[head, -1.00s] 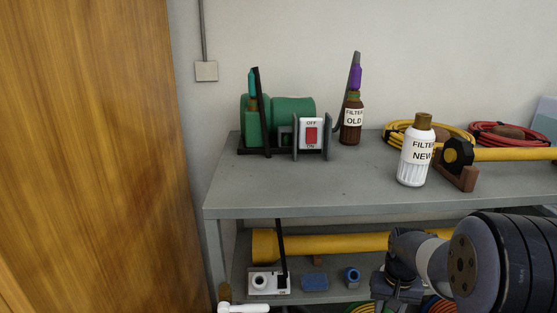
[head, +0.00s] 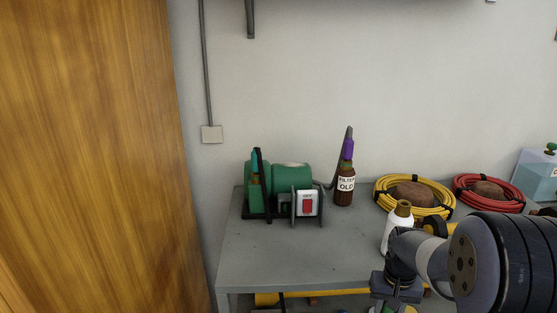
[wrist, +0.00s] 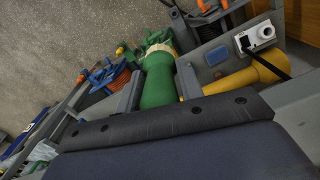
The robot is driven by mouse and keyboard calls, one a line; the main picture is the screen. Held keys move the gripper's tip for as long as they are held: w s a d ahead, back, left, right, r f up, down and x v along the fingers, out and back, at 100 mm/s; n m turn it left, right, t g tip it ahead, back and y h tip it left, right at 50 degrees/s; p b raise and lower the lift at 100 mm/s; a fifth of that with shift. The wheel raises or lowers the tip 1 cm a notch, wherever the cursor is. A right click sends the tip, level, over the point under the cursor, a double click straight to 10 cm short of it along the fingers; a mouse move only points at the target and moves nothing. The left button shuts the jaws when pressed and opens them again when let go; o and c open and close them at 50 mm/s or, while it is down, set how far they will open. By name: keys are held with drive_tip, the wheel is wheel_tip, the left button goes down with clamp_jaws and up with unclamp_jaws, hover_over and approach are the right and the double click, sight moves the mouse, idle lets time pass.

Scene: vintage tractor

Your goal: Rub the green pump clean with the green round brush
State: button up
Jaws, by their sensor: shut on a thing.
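The green pump (head: 292,177) stands on the grey top shelf near its left end, beside a red ON/OFF switch (head: 308,204). In the wrist view, my gripper (wrist: 158,82) is shut on the green round brush (wrist: 157,88). The brush's smooth green body is between the fingers, with a pale, bristly-looking band and more green beyond it. In the head view, my gripper (head: 396,288) is low at the right, in front of the shelf and apart from the pump. The brush is mostly hidden there.
A white bottle (head: 394,230) is partly behind my arm. Yellow (head: 433,210) and red (head: 477,193) coils lie further right. The shelf front (head: 290,262) before the pump is clear. A wooden panel (head: 95,150) is at left.

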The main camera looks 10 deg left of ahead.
wheel_tip(320, 180, up, 4)
drive_tip(key=p, duration=0.3)
drive_tip(key=shift+r, duration=0.25)
drive_tip(key=shift+f, duration=0.1)
drive_tip(key=w+a+r+n+t+y, duration=0.1)
drive_tip(key=w+a+r+n+t, duration=0.2)
drive_tip(key=a+r, duration=2.3)
drive_tip(key=w+a+t, duration=0.1)
drive_tip(key=t, duration=0.2)
drive_tip(key=shift+r+t+y, duration=0.3)
drive_tip(key=shift+r+y, duration=0.1)
